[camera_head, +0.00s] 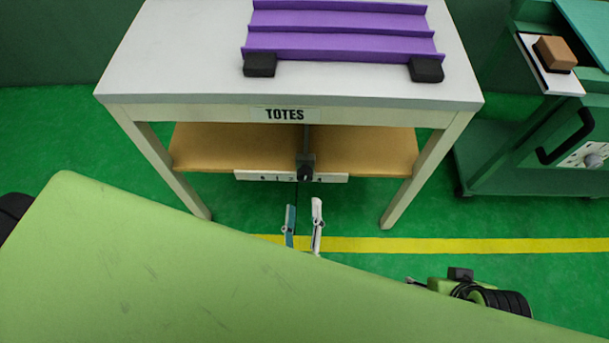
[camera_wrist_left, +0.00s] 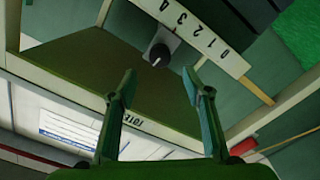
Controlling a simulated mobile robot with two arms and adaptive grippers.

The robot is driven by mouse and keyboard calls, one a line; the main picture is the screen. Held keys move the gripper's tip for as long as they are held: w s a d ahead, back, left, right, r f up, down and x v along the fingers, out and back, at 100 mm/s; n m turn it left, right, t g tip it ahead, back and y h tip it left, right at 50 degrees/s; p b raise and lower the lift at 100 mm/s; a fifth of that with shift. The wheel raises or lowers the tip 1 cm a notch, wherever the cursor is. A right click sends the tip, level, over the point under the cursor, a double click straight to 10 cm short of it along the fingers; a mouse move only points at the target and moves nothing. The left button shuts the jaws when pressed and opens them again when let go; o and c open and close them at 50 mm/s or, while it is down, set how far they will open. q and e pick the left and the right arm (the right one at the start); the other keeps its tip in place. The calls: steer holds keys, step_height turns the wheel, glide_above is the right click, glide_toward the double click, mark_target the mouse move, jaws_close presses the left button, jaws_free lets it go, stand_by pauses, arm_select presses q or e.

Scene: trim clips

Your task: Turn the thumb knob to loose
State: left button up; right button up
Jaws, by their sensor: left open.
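The black thumb knob (camera_head: 305,174) sits on a small dark block at the front of the shelf under the TOTES table, over a white numbered strip (camera_head: 255,176). In the left wrist view the round knob (camera_wrist_left: 159,54) has a pale mark on its face, and the numbered strip (camera_wrist_left: 205,38) runs beside it. I cannot read a loose marking. My left gripper (camera_head: 304,211) is open and empty, with its fingers pointing toward the knob. In the left wrist view the gap between the fingertips (camera_wrist_left: 159,84) lies just below the knob, apart from it. My right gripper is not in view.
The table (camera_head: 180,60) has pale legs either side of the brown shelf (camera_head: 215,150). A purple rack (camera_head: 340,30) stands on top. A green cart (camera_head: 500,140) with a black handle, dial and brown block (camera_head: 555,53) stands at right. Green floor is clear between.

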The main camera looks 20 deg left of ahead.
mark_target(305, 179)
arm_select(q)
steer(key=x, duration=0.9)
steer(key=shift+w+a+b, duration=0.1)
steer(key=shift+w+b, duration=0.25)
steer(key=shift+b, duration=0.05)
steer(key=c, duration=1.1)
